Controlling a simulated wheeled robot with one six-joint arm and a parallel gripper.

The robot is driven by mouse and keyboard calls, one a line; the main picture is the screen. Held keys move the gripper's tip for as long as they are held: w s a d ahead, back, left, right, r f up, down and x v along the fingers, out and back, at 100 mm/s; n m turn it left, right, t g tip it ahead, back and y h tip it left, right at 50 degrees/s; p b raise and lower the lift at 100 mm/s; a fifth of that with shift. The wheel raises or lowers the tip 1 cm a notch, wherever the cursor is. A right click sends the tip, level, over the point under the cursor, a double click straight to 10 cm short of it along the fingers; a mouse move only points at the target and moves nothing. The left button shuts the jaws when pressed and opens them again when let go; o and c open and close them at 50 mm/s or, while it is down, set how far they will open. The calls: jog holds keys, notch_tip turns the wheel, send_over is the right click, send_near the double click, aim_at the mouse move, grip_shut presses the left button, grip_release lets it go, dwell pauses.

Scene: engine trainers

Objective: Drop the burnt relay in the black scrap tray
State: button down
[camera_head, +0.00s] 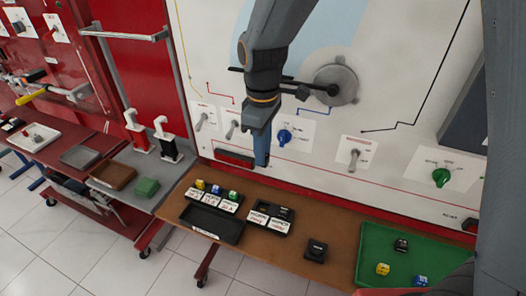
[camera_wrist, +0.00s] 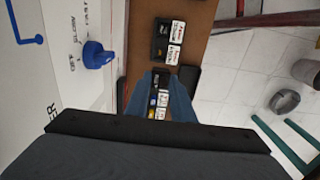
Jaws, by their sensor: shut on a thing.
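My gripper (camera_head: 262,160) hangs in front of the white panel, above the back of the brown bench. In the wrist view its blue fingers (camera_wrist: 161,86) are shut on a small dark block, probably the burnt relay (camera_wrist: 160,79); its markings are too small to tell. In the head view the fingers hide it. The black scrap tray (camera_head: 212,224), shallow with a white front label, lies on the bench below and left of the gripper, apart from it. Its dark edge shows right of the fingers in the wrist view (camera_wrist: 188,78).
A rack (camera_head: 216,200) with yellow, blue and green relays stands behind the tray. Another labelled rack (camera_head: 269,218) is to its right. A black block (camera_head: 316,250) sits farther right. A green tray (camera_head: 375,255) holds black, yellow and blue relays. Panel knobs (camera_head: 284,137) stick out nearby.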

jog(key=shift+r+p, duration=1.45)
jog(key=shift+r, duration=0.35)
jog(key=shift+d+f, duration=0.1)
